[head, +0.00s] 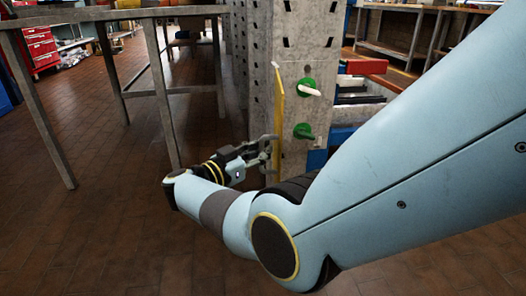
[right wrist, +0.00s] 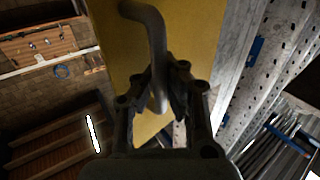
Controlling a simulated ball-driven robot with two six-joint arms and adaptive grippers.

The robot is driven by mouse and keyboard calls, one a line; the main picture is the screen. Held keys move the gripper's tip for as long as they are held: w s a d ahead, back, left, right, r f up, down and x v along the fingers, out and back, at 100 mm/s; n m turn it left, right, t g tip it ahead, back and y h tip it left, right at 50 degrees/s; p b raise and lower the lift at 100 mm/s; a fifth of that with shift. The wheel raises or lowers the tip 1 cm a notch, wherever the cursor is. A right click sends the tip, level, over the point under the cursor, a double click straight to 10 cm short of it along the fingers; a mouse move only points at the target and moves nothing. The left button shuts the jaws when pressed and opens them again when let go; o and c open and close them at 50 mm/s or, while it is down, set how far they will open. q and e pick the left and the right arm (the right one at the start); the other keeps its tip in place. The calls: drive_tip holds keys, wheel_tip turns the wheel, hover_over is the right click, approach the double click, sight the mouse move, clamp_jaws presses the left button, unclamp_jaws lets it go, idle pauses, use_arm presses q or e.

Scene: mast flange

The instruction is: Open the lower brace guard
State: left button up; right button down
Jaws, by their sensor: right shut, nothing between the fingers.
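A yellow panel (head: 279,118), which looks like the guard, stands nearly edge-on at the left side of the grey perforated post (head: 306,55). In the right wrist view the yellow panel (right wrist: 195,35) fills the upper middle. A bent grey handle (right wrist: 151,25) runs down in front of it. My right gripper (head: 270,143) is at the panel's lower part. In the right wrist view my right gripper (right wrist: 171,82) is shut, and the handle's lower end overlaps its fingers. I cannot tell whether they touch. My left gripper is not in view.
Two green knobs, an upper one (head: 307,87) with a white lever and a lower one (head: 303,131), sit on the post's face. A grey metal table (head: 110,14) stands at the left. Red and blue beams (head: 362,67) lie right of the post. The tiled floor at left is clear.

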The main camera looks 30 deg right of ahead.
drive_tip(key=shift+s+a+f, duration=0.3)
drive_tip(key=shift+f, duration=0.1)
drive_tip(key=c, duration=1.6)
unclamp_jaws()
drive_tip(key=shift+a+r, duration=0.15)
drive_tip(key=shift+c, duration=0.2)
drive_tip(key=o, duration=0.3)
drive_tip(key=shift+w+r, duration=0.1)
drive_tip(key=shift+w+d+r, duration=0.1)
drive_tip(key=shift+d, duration=0.1)
drive_tip(key=shift+r, duration=0.25)
wheel_tip(320, 180, up, 9)
drive_tip(key=shift+r, duration=0.2)
